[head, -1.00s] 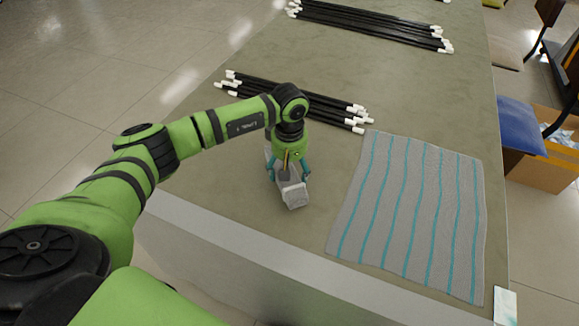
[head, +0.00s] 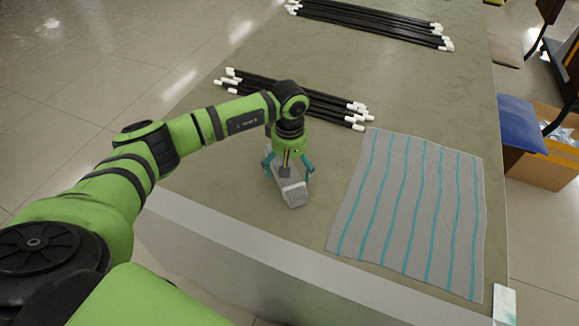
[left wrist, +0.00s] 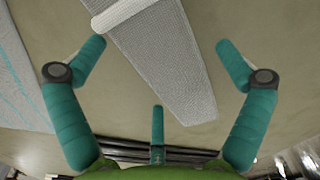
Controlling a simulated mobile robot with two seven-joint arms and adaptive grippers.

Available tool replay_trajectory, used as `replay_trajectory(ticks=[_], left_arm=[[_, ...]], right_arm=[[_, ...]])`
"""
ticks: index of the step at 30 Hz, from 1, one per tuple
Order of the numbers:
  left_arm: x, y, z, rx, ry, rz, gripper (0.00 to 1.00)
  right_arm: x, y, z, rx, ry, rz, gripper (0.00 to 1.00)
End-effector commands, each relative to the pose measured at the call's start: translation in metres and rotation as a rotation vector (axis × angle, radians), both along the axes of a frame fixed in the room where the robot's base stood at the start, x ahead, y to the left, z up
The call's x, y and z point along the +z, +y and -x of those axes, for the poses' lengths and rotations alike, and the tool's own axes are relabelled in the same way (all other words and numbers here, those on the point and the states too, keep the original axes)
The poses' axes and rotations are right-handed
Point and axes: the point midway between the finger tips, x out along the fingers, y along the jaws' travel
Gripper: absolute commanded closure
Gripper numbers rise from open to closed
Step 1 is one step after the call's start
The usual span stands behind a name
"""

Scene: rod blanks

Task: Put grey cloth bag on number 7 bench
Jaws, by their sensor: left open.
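The grey cloth bag (head: 293,194) is a narrow grey woven piece lying on the green-grey bench top (head: 225,165), near its front edge. My left gripper (head: 289,170) is above it, open, with teal fingers spread on either side. In the left wrist view the bag (left wrist: 165,60) runs between the open fingers (left wrist: 161,44), with a paler band across its upper end. Clear gaps show between bag and fingers. In the head view the gripper hides the bag's far part. No number 7 is readable. My right gripper is out of view.
A grey cloth with teal stripes (head: 412,210) lies flat to the right. Black rods with white ends (head: 325,104) lie behind the gripper, and more (head: 375,24) lie farther back. A white card (head: 504,303) is at the right front corner. A blue chair (head: 521,125) stands beside the bench.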

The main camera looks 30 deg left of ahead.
Motion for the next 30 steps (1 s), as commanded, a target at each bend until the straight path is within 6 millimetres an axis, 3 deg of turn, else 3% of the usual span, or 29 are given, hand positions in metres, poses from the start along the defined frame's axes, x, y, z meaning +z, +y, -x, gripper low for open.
replay_trajectory(ticks=[9,15,21,30], left_arm=[[0.066,0.001,-0.002,-0.001,-0.010,-0.001,0.00],[0.099,0.001,-0.001,0.000,-0.005,-0.001,0.00],[0.113,0.001,0.000,0.000,-0.002,-0.001,0.00],[0.113,0.000,0.000,0.000,-0.003,0.000,0.00]], right_arm=[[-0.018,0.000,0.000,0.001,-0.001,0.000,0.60],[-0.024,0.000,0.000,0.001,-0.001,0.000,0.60],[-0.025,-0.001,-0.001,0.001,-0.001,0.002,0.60],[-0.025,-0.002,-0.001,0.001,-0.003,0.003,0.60]])
